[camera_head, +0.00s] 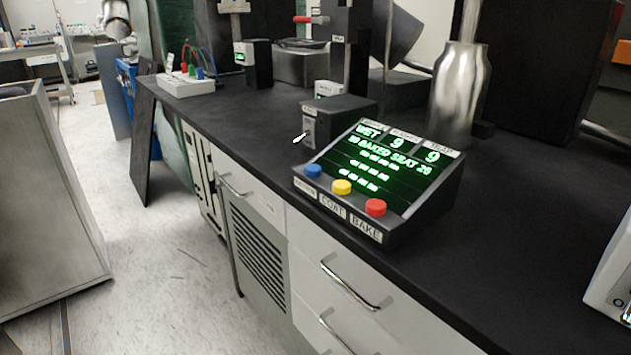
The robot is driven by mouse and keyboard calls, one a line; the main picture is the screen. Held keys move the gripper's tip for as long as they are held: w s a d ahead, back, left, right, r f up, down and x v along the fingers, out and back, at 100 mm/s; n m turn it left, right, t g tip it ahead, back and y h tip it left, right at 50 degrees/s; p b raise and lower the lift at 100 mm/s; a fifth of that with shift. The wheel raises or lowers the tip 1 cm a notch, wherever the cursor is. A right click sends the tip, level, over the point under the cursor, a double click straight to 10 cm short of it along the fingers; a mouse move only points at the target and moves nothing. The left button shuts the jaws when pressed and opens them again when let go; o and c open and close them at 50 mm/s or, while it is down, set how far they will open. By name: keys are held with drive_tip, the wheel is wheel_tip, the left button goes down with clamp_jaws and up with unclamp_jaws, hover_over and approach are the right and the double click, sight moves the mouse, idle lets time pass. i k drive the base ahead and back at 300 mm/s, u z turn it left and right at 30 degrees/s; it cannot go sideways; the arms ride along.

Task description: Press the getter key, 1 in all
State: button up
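A black sloped console (425,207) stands on the dark bench near the middle of the head view. Its green-lit screen (385,165) reads "WET", "9", "9" and a line like "BAKED SEAT 20", with rows of small marks below. Three round keys sit along its front edge: a blue key (313,170), a yellow key (342,187) and a red key (376,207). The label under yellow reads "COAT" and under red "BAKE". The label at the blue key is too blurred to read, so I cannot confirm a getter key. My gripper is not in view.
A dark box with a small lever (342,118) stands just behind the console. A shiny metal vessel (459,92) stands behind it to the right. A white device (612,265) is at the right edge. The bench top (510,255) in front of the vessel is clear.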

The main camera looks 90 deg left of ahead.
sight(312, 171)
drive_tip(key=u, duration=2.85)
